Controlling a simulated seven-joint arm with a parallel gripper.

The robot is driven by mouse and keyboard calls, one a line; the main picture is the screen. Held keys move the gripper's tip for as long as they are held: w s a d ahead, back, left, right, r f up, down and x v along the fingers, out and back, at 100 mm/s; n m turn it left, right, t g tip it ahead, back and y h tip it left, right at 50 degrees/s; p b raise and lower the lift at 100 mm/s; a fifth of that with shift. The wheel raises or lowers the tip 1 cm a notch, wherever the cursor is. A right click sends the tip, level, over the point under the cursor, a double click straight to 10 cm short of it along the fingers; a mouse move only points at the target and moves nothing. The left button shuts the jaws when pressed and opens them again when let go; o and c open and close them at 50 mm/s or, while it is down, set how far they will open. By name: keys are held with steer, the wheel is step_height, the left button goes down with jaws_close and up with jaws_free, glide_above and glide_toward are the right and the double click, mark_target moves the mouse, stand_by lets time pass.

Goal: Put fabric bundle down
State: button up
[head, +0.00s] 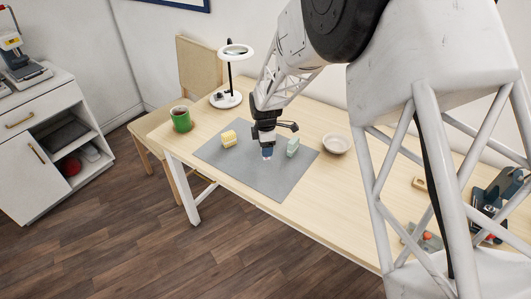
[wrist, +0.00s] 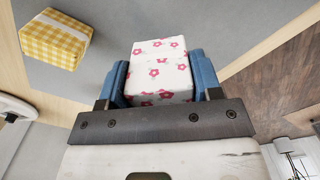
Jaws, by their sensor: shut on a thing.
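My gripper (wrist: 160,82) is shut on a white fabric bundle with pink flowers (wrist: 160,65), its blue fingers on either side of it. In the head view my gripper (head: 267,152) points down over the middle of the grey mat (head: 255,180). The held bundle is mostly hidden there, and I cannot tell whether it touches the mat. A yellow checked bundle (head: 229,138) with a pale band lies on the mat to the left; it also shows in the wrist view (wrist: 54,38).
A white bowl (head: 336,144) stands right of the mat. A green cup (head: 181,120) and a white ring lamp (head: 226,99) stand at the left and back of the wooden table (head: 312,205). The front part of the mat is clear.

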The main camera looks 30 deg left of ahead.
steer(key=shift+f, duration=1.75)
steer(key=shift+f, duration=0.1)
steer(key=o, duration=0.9)
step_height(320, 180, up, 12)
steer(key=shift+r, duration=0.1)
